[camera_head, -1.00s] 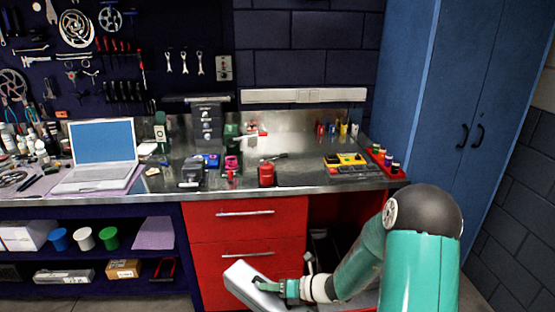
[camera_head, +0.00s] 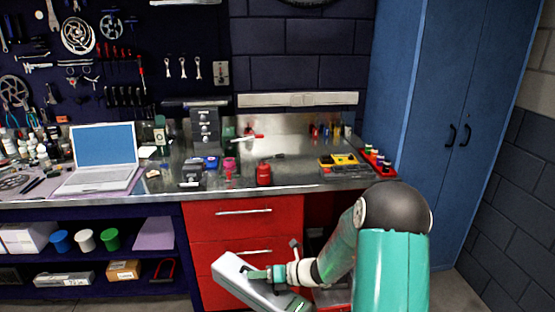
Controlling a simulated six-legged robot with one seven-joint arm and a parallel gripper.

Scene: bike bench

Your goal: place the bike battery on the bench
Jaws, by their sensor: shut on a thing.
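The bike battery (camera_head: 240,281) is a long light-grey block, held tilted in front of the red drawers and below the bench top. My gripper (camera_head: 258,274) is shut on it near its upper middle. The fingers partly hide the battery, and its lower end reaches the bottom edge of the picture. The bench (camera_head: 120,203) has a shiny metal top that stands behind and above the battery. The battery is apart from the bench top.
A laptop (camera_head: 98,160) sits at the left of the bench. A red bottle (camera_head: 264,173), a yellow-and-black case (camera_head: 338,161) and a red tray (camera_head: 377,164) stand along the top. Small bare patches show between them. A blue cabinet (camera_head: 430,120) stands at the right.

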